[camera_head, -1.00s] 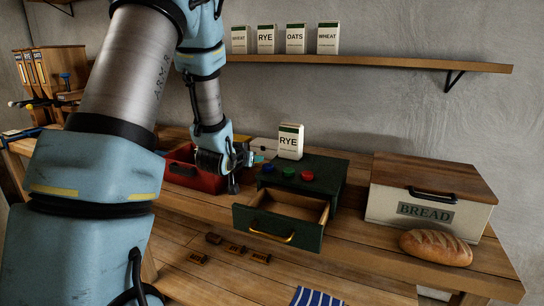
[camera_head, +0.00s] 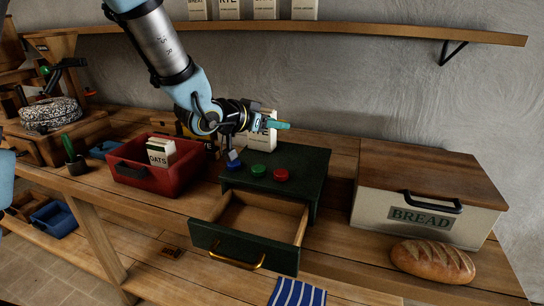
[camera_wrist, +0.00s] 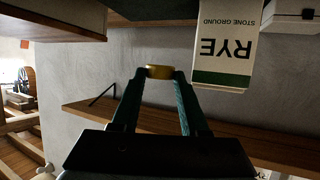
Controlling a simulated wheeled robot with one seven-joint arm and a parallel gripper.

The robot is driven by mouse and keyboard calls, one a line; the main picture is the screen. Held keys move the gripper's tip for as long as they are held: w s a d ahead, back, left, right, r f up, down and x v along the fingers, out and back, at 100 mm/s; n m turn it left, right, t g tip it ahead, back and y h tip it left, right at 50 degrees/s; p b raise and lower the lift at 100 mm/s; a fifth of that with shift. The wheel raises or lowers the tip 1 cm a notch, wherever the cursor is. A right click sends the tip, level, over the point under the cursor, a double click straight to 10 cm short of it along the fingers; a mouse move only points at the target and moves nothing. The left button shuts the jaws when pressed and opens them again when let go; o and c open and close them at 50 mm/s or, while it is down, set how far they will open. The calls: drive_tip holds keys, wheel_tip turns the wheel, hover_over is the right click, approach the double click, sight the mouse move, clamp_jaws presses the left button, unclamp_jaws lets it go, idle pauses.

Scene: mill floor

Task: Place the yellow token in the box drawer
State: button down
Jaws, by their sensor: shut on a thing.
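My gripper (camera_head: 288,125) hangs above the dark green box (camera_head: 305,163), its fingers pointing right. In the wrist view the gripper (camera_wrist: 158,74) is shut on a yellow token (camera_wrist: 158,71), which shows gold between the fingertips. In the head view I cannot make the token out. The box drawer (camera_head: 240,248) is pulled open toward the front, with a brass handle, and looks empty. Blue, green and red buttons sit on top of the box. My gripper is above and behind the open drawer, apart from it.
A white RYE carton (camera_head: 259,138) stands behind the box, close to my gripper; it also shows inverted in the wrist view (camera_wrist: 227,45). A red bin (camera_head: 131,170) holding an OATS carton is at left. A bread box (camera_head: 398,198) and loaf (camera_head: 432,261) are at right. A shelf (camera_head: 380,33) runs above.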

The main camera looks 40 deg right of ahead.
sight(274, 164)
wheel_tip(274, 164, down, 10)
drive_tip(key=shift+s+r+p, duration=0.1)
drive_tip(key=shift+r+p, duration=0.1)
drive_tip(key=shift+p, duration=0.35)
drive_tip(key=shift+f, duration=0.15)
drive_tip(key=shift+c, duration=2.1)
unclamp_jaws()
drive_tip(key=shift+r, duration=0.3)
drive_tip(key=b+v, duration=0.2)
drive_tip(key=v, duration=1)
drive_tip(key=shift+f+b, duration=0.2)
drive_tip(key=shift+b, duration=0.15)
